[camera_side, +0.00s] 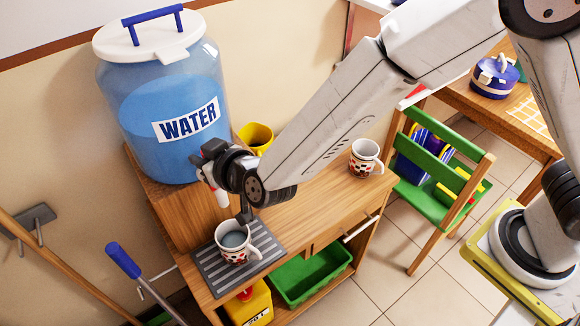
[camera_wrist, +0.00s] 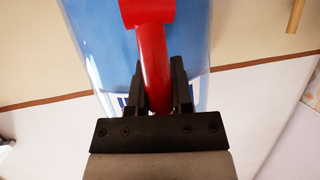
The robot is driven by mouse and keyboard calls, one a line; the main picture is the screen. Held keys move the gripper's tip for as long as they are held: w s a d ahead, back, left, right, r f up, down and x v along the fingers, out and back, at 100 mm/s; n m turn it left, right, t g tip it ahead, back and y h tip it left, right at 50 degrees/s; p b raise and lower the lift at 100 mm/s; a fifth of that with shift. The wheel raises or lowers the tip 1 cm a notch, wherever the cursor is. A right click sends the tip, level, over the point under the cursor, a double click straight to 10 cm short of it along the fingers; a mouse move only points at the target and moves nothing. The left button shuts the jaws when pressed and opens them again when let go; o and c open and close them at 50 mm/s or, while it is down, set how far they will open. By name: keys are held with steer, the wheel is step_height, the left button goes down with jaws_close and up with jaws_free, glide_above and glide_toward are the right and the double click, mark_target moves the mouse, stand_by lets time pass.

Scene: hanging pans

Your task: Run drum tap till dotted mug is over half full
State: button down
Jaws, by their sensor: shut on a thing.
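The water drum (camera_side: 150,110) is clear, with blue water and a white lid, on a raised wooden stand. In the wrist view, my gripper (camera_wrist: 159,80) has its two black fingers on either side of the red tap handle (camera_wrist: 155,45) and is shut on it. In the side view my gripper (camera_side: 212,155) is at the drum's front, hiding most of the tap. A white spout (camera_side: 222,197) shows below it. A white mug with red and dark spots (camera_side: 232,256) stands upright under the spout. Grey-blue water shows inside the mug; its exact level is hard to tell.
The mug stands on a grey ridged mat (camera_side: 208,273) on the wooden cabinet. A green bin (camera_side: 310,275) is on the shelf below. A green chair (camera_side: 440,165) stands right.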

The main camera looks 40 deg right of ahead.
steer(key=c, duration=0.5)
jaws_free()
steer(key=v, duration=0.7)
steer(key=shift+s+r, duration=0.2)
steer(key=shift+s, duration=0.15)
steer(key=shift+d, duration=0.2)
